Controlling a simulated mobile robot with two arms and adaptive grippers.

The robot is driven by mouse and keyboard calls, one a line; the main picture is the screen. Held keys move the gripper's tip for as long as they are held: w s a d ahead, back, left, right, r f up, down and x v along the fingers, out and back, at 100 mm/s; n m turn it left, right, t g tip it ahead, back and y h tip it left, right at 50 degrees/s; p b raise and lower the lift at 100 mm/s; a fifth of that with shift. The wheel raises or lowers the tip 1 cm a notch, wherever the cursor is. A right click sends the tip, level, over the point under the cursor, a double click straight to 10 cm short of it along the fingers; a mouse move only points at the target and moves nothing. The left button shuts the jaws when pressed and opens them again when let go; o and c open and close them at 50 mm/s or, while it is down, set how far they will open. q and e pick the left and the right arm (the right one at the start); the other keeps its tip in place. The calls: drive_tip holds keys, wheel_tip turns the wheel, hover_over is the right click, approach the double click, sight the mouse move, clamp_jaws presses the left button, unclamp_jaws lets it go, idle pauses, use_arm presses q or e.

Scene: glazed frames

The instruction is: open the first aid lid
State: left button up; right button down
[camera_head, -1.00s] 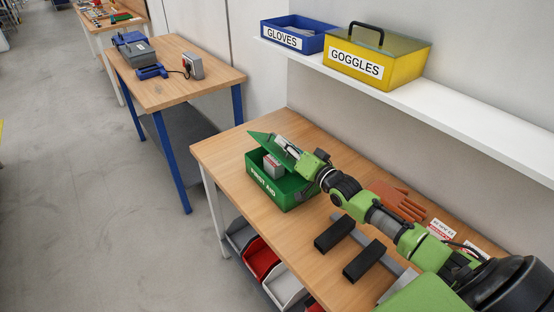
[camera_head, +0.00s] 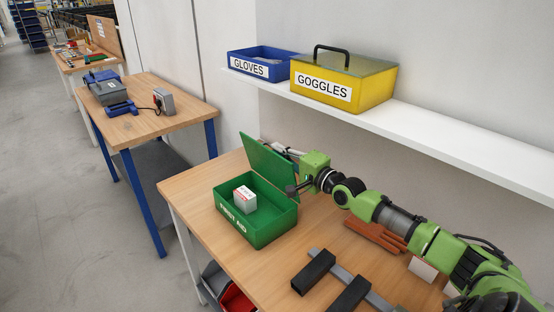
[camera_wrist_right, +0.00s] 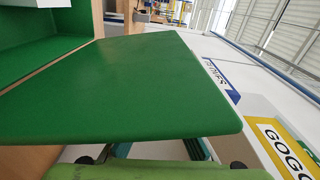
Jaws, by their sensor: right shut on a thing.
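The green first aid box (camera_head: 262,232) stands on the wooden workbench with its lid (camera_head: 264,162) raised steeply at the back. A white carton (camera_head: 245,201) shows inside the box. My right gripper (camera_head: 288,170) is behind the lid at its right side and is shut on it; the lid partly hides its fingers. In the right wrist view the lid (camera_wrist_right: 150,85) fills the middle, with the box interior (camera_wrist_right: 40,25) at upper left. My left gripper is not in view.
A shelf (camera_head: 440,141) above holds a blue GLOVES bin (camera_head: 255,66) and a yellow GOGGLES box (camera_head: 345,84). Another bench stands at left.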

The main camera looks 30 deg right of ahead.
drive_tip(key=shift+d+f+m+b, duration=0.2)
drive_tip(key=shift+d+m+b, duration=0.1)
idle(0.4)
drive_tip(key=c, duration=2.2)
unclamp_jaws()
drive_tip(key=shift+c, duration=0.2)
drive_tip(key=shift+r, duration=0.1)
drive_tip(key=shift+d, duration=0.1)
drive_tip(key=shift+s+d, duration=0.2)
drive_tip(key=shift+s, duration=1.75)
drive_tip(key=shift+s+d, duration=0.25)
drive_tip(key=shift+s, duration=1.75)
drive_tip(key=shift+s+d, duration=0.2)
drive_tip(key=shift+s, duration=1.75)
